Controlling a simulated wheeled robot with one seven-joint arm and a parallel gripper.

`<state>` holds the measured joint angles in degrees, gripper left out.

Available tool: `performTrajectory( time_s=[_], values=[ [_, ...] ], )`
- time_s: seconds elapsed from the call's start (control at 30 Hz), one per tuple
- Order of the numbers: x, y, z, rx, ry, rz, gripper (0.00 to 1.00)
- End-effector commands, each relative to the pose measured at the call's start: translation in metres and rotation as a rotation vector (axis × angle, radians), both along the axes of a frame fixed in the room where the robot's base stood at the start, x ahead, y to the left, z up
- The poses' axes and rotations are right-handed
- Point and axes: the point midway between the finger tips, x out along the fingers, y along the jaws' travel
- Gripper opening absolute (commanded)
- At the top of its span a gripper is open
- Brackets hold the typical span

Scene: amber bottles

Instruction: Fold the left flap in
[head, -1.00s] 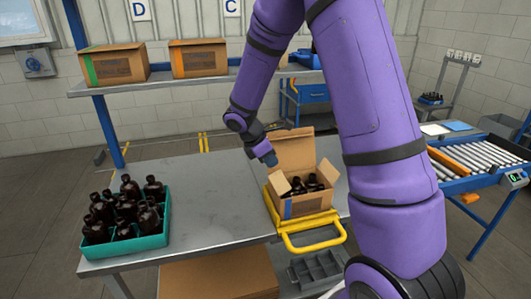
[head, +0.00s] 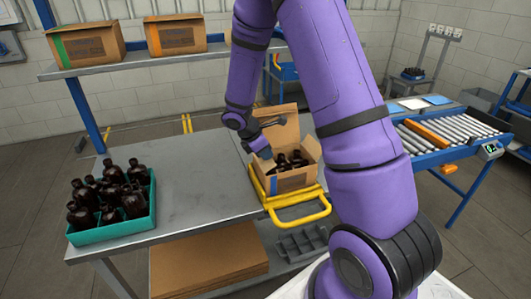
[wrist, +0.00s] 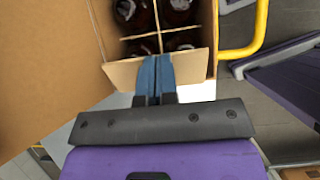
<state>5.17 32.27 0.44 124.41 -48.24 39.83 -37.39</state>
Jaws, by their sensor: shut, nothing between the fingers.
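An open cardboard box (head: 290,182) holds several dark amber bottles (head: 290,161); card dividers (wrist: 150,44) separate them in the wrist view. Its tall back flap (head: 279,132) stands up, and fills the left of the wrist view (wrist: 45,75). The right flap (head: 312,150) leans outward. The left flap (wrist: 195,67) shows as a strip along the box's near edge in the wrist view; in the head view my gripper largely hides it. My gripper (head: 265,153) is shut and empty at the box's left side. Its blue fingertips (wrist: 155,72) overlap the left flap; contact is unclear.
The box sits in a yellow-handled holder (head: 298,219) on the grey table (head: 195,190). A teal crate (head: 152,209) of bottles stands at the table's left. Two closed boxes sit on the back shelf (head: 130,62). A roller conveyor (head: 450,132) is at right. The middle table is clear.

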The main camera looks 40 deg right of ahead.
Motion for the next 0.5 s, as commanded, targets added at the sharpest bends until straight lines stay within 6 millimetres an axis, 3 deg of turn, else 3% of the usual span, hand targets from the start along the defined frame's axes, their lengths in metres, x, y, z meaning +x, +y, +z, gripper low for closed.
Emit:
performTrajectory(
  time_s=[0.5],
  values=[
    [-0.001, -0.0034, -0.0016, 0.071, -0.02, -0.002, 0.0]
  ],
)
